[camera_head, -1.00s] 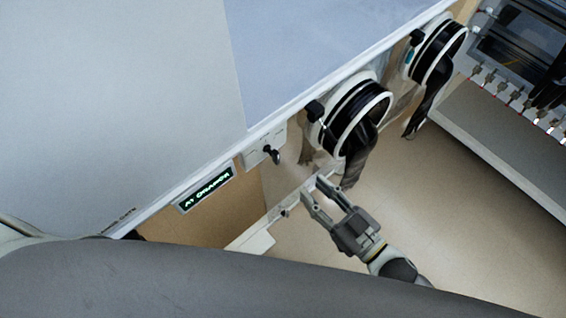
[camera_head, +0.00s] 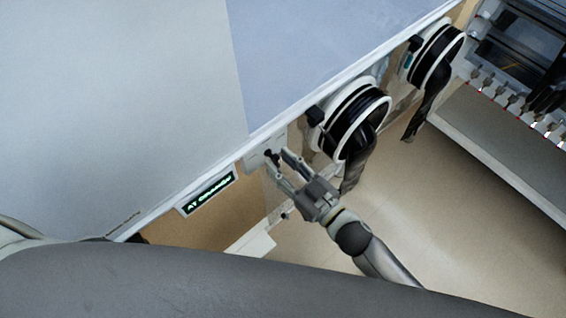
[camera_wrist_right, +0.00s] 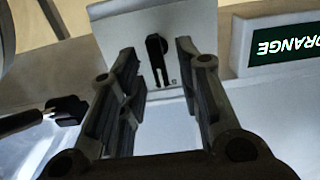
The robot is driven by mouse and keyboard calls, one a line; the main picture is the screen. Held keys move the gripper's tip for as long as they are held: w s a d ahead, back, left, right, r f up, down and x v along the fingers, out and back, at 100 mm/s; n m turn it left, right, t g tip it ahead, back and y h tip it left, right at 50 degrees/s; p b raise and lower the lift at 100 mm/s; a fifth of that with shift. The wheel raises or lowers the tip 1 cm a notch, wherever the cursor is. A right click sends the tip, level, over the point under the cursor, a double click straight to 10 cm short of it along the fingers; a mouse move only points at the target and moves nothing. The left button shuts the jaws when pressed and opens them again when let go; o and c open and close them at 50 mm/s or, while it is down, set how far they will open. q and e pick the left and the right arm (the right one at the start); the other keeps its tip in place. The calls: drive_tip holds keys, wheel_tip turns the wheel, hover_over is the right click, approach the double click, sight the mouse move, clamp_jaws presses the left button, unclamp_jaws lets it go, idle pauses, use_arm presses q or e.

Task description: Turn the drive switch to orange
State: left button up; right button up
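The drive switch is a black lever knob (camera_head: 269,155) on a white plate (camera_head: 252,160) under the front edge of the cabinet. In the right wrist view the black knob (camera_wrist_right: 157,55) stands ahead, between the two fingers. My right gripper (camera_head: 279,160) is open, its fingertips close to the switch; it also shows in the right wrist view (camera_wrist_right: 158,65). I see no clear contact with the knob. A display (camera_head: 208,193) left of the switch appears to read AT ORANGE; ORANGE shows inverted in the wrist view (camera_wrist_right: 285,46). My left gripper is not in view.
Black-and-white glove ports (camera_head: 355,120) with hanging dark gloves are right of the switch. A small black fitting (camera_wrist_right: 68,109) is at the left of the wrist view. A grey bench (camera_head: 490,140) stands at right; the floor between is clear.

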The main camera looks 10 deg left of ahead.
clamp_jaws()
drive_tip(key=shift+n, duration=0.3)
drive_tip(key=n, duration=0.4)
drive_tip(key=shift+s+a+n+p, duration=0.15)
drive_tip(key=shift+s+n+p, duration=0.05)
drive_tip(key=shift+n+p, duration=0.2)
drive_tip(key=n, duration=0.6)
drive_tip(key=shift+s+a+f, duration=0.1)
drive_tip(key=shift+s+f, duration=0.05)
drive_tip(key=shift+f, duration=0.1)
drive_tip(key=shift+n, duration=0.3)
unclamp_jaws()
drive_tip(key=shift+s, duration=0.1)
